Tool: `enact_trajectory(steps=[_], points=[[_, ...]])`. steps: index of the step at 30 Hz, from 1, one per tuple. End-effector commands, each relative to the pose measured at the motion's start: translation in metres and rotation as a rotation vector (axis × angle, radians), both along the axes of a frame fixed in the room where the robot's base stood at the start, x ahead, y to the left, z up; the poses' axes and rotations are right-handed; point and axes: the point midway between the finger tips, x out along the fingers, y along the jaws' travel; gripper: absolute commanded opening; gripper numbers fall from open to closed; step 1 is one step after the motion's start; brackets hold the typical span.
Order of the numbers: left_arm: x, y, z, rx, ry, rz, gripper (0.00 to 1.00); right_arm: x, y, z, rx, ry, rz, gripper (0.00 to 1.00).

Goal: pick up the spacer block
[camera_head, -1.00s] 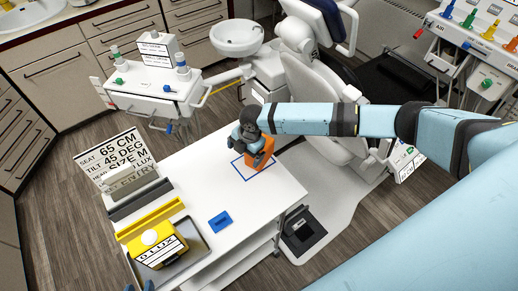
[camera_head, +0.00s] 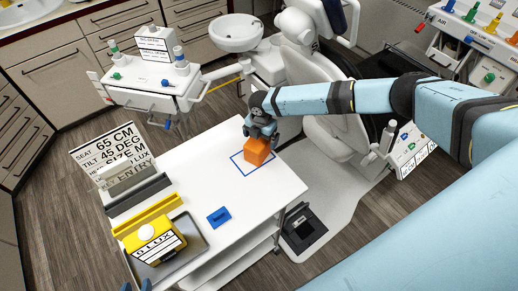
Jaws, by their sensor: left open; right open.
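An orange block (camera_head: 256,152), which I take to be the spacer block, sits on the white cart top (camera_head: 205,176) within a blue outlined square. My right gripper (camera_head: 261,133) is open just above and behind the block, its fingers pointing down. I cannot tell if a fingertip still touches the block's top edge. Nothing shows between its fingers.
A small blue block (camera_head: 219,217) lies on the cart. A yellow box (camera_head: 155,243) sits in a grey tray (camera_head: 197,242) at the front left. A sign card (camera_head: 110,150) stands in grey holders at the left. The dental chair (camera_head: 310,80) stands behind the cart.

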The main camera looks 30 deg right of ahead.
Motion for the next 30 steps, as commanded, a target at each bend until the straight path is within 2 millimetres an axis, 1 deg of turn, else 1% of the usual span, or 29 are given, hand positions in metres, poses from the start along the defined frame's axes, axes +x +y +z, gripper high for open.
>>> enact_trajectory(steps=[5,9,12,14,20,21,26,27,28,29,30], points=[[0.0,-0.002,-0.018,-0.005,0.001,-0.002,0.43,0.002,0.002,-0.019,-0.001,-0.001,0.001,1.0],[-0.002,-0.006,-0.038,-0.011,0.01,-0.006,0.43,0.005,0.005,-0.038,-0.001,-0.001,0.0,1.0],[-0.003,-0.01,-0.048,-0.015,0.019,-0.011,0.43,0.005,0.004,-0.05,0.0,0.0,-0.001,1.0],[-0.003,-0.012,-0.049,-0.018,0.019,-0.015,0.43,0.005,0.004,-0.052,-0.001,-0.001,-0.001,1.0],[-0.001,-0.014,-0.043,-0.022,0.012,-0.017,0.43,0.004,0.004,-0.05,0.0,0.0,-0.001,1.0],[-0.001,-0.014,-0.042,-0.022,0.01,-0.018,0.43,0.004,0.004,-0.05,0.0,0.0,-0.001,0.98],[0.0,-0.012,-0.041,-0.019,0.005,-0.016,0.43,0.004,0.004,-0.05,0.0,0.0,-0.001,0.61],[0.001,-0.011,-0.041,-0.019,0.005,-0.015,0.43,0.004,0.004,-0.05,0.0,0.0,-0.001,0.52],[0.001,-0.011,-0.041,-0.019,0.005,-0.015,0.43,0.004,0.004,-0.05,0.0,0.0,-0.001,0.49],[0.001,-0.011,-0.041,-0.018,0.005,-0.014,0.43,0.004,0.004,-0.05,0.0,0.0,-0.001,0.49],[0.001,-0.01,-0.041,-0.017,0.005,-0.015,0.43,0.004,0.004,-0.05,0.0,0.0,-0.001,0.46]])
